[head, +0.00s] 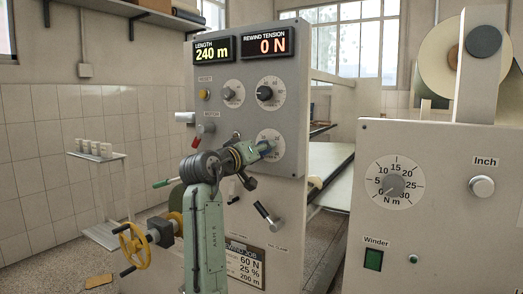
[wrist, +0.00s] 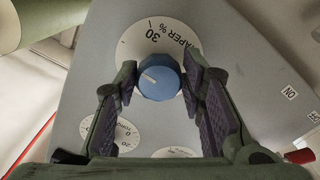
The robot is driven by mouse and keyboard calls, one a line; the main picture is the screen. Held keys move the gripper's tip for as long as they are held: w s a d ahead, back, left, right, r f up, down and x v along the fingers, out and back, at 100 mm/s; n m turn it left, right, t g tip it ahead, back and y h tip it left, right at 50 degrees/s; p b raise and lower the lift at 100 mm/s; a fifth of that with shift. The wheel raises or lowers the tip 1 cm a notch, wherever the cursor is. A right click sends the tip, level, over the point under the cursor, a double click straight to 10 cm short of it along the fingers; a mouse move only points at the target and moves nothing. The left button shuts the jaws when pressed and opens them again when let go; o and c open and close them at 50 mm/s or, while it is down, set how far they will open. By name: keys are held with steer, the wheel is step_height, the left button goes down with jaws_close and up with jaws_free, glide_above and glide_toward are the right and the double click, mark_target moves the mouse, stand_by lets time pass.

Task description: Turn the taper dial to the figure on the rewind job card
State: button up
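The taper dial is the lowest on the grey panel in the head view; its white face (head: 275,140) is partly hidden by my gripper (head: 262,148). In the wrist view the blue taper knob (wrist: 160,77) sits between both fingers of my gripper (wrist: 160,80), whose pads appear to bear on its sides. The knob's white mark points to the picture's left. The dial face (wrist: 140,38) shows "TAPER %" and "30" upside down; other figures are hidden. The rewind job card (head: 251,265), low on the panel, is partly behind my arm and shows 25 % on its middle line.
Displays read length 240 m (head: 213,50) and rewind tension 0 N (head: 267,43). Two other dials (head: 233,93) (head: 269,93) are above. A black-handled lever (head: 266,212) is below, a yellow handwheel (head: 135,246) at left. The Nm-dial cabinet (head: 440,190) is at right.

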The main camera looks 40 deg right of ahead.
steer(key=o, duration=0.4)
steer(key=shift+r, duration=0.1)
steer(key=shift+c, duration=0.2)
steer(key=v, duration=1.2)
steer(key=shift+a, duration=0.1)
